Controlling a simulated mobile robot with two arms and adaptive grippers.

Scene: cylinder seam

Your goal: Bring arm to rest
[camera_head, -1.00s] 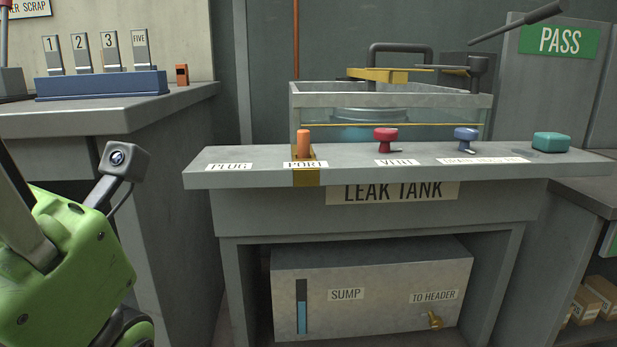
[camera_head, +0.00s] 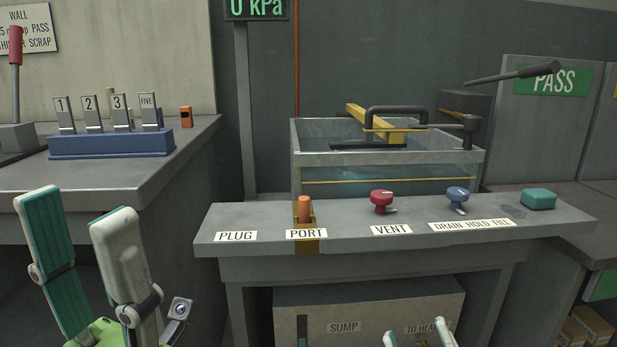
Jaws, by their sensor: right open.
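My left gripper (camera_head: 76,210) is in the lower left, fingers pointing up, in front of the left bench. Its two fingers with teal pads stand apart, with nothing between them. My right gripper (camera_head: 418,336) shows only its fingertips at the bottom edge, in front of the sump box. The tips are apart, and the rest of it is out of frame. Neither gripper touches anything that I can see.
The leak tank shelf (camera_head: 340,233) holds an orange plug (camera_head: 305,210) at PORT, a red vent knob (camera_head: 381,200), a blue knob (camera_head: 457,198) and a teal block (camera_head: 539,199). The water tank (camera_head: 470,157) stands behind. A blue rack (camera_head: 110,143) stands on the left bench.

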